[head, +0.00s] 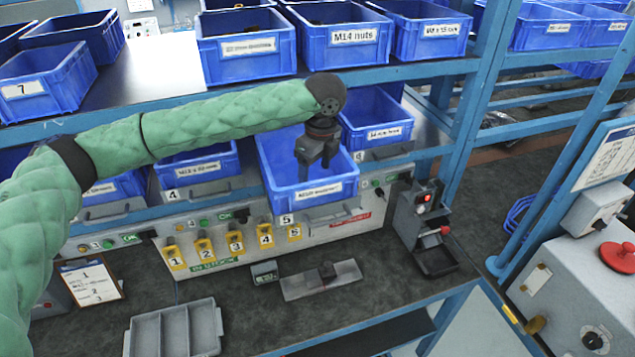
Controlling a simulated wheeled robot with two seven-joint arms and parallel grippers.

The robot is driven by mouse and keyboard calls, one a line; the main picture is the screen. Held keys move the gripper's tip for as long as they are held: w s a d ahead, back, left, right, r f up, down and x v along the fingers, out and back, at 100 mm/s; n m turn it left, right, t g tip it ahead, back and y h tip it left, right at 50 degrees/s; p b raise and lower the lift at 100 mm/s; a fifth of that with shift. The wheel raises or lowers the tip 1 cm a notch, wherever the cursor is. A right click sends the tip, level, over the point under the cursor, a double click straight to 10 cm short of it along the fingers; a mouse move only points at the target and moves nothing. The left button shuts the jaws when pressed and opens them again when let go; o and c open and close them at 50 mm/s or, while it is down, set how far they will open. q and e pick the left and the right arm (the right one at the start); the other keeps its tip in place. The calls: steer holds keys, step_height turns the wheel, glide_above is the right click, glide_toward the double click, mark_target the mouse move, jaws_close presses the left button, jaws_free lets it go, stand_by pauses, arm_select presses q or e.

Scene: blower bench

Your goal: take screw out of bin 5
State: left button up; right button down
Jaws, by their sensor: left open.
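Bin 5 (290,203) is a blue bin with a white label on its front, in the middle of the lower shelf row above the number 5 plate (286,219). My left gripper (315,169) hangs pointing down over the open top of bin 5, with its jaws open. The fingertips appear at or inside the bin's mouth, but their depth is hard to tell. I see no screw between the fingers. The bin's contents are too small and too covered to make out. My right gripper is not in view.
Another blue bin (377,130) stands right of bin 5, and bin 4 (197,163) stands left. A shelf rail (420,70) runs behind my left arm.

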arm_select(q)
steer(key=shift+f+p, duration=0.3)
steer(key=shift+p, duration=0.15)
steer(key=shift+f+p, duration=0.35)
steer(key=shift+a+f+p, duration=0.1)
steer(key=shift+f+p, duration=0.35)
steer(key=shift+f, duration=0.45)
steer(key=shift+w+f, duration=0.1)
steer(key=shift+f, duration=0.4)
steer(key=c, duration=0.9)
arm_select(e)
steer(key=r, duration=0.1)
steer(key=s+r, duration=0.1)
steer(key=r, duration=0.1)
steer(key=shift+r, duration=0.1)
